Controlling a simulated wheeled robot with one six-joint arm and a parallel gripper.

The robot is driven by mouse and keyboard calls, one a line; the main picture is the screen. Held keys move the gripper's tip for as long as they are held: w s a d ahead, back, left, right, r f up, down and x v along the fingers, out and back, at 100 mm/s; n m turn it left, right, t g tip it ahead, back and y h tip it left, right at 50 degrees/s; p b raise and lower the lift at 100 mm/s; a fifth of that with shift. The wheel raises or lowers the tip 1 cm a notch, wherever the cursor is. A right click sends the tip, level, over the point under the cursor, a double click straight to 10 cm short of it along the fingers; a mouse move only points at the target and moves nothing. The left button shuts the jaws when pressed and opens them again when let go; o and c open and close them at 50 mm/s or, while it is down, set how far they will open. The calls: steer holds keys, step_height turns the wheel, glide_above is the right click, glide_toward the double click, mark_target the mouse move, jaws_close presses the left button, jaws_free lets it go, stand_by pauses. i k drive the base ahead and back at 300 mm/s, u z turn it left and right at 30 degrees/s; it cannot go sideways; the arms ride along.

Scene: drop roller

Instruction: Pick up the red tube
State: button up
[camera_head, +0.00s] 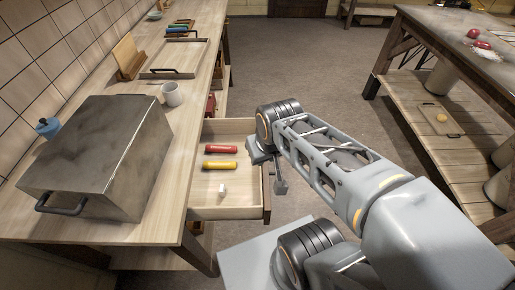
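The red tube (228,149) lies on its side in an open wooden drawer (238,212), towards the drawer's back. A yellow tube (220,165) lies just in front of it, roughly parallel. My gripper (278,184) is at the right side of the drawer, by its front panel, to the right of both tubes and apart from them. It is small and partly hidden by my own arm, so I cannot tell whether its fingers are open. No tube shows in it.
A small white block (222,190) lies in the drawer. A workbench (440,30) stands at the right, with open floor between.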

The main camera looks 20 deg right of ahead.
mark_target(208, 147)
steer(key=u, duration=1.35)
steer(key=k, duration=0.9)
steer(key=z, duration=1)
steer(key=i, duration=0.5)
steer(key=k, duration=0.4)
